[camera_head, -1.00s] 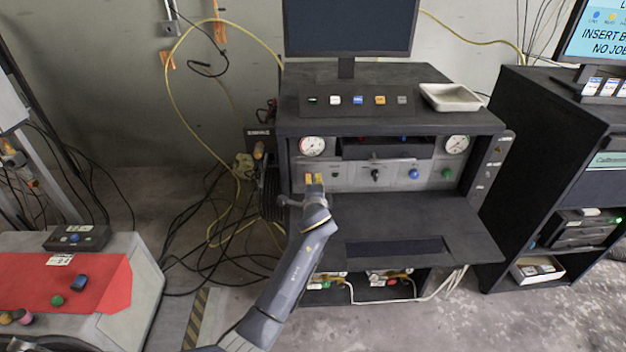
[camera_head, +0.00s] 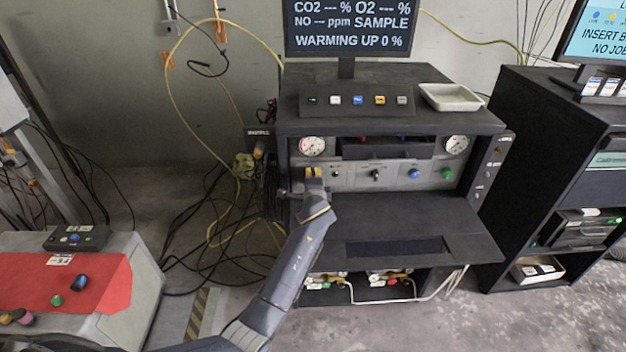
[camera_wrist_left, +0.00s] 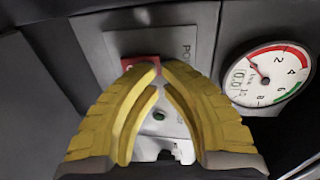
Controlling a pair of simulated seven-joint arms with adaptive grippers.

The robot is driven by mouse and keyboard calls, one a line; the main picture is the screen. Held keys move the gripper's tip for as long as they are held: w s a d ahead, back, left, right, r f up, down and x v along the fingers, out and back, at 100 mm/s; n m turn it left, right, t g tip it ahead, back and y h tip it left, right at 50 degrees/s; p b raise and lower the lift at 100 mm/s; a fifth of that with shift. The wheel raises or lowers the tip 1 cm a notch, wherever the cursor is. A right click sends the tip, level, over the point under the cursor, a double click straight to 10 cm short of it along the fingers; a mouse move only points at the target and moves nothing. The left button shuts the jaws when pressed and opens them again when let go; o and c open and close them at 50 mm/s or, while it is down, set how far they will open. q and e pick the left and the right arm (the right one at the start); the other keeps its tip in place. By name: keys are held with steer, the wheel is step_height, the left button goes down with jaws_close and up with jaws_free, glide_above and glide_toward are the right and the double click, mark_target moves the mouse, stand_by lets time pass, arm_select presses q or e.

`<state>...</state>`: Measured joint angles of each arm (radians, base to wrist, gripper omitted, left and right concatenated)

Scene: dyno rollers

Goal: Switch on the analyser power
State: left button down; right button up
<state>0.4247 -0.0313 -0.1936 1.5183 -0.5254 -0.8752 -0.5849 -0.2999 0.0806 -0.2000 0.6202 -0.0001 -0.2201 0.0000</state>
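The analyser is a dark cabinet (camera_head: 420,121) with a grey front panel (camera_head: 347,182). Its monitor (camera_head: 350,28) is lit and reads CO2, O2, NO, SAMPLE and "WARMING UP 0 %". My left gripper (camera_head: 313,174) is at the left end of the panel, below the left gauge. In the left wrist view its yellow fingertips (camera_wrist_left: 163,66) are together, with nothing visible between them. They are at a red switch (camera_wrist_left: 138,62) on a light plate marked "PO", partly hidden by the fingers. I cannot tell whether they touch it. My right gripper is not in view.
A left gauge (camera_head: 312,146) sits just above my gripper. A shelf (camera_head: 400,222) juts out below the panel. A white tray (camera_head: 451,97) and a button box (camera_head: 357,101) are on top. Cables hang at left; a second black cabinet (camera_head: 540,130) stands at right.

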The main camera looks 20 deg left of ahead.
arm_select(q)
steer(key=v, duration=0.4)
steer(key=shift+s+d+f, duration=0.1)
steer(key=shift+d, duration=0.05)
steer(key=s+d+r, duration=0.2)
steer(key=s+r, duration=0.2)
steer(key=s, duration=0.4)
steer(key=shift+s+d+r, duration=0.25)
steer(key=shift+d, duration=0.05)
steer(key=shift+w, duration=0.1)
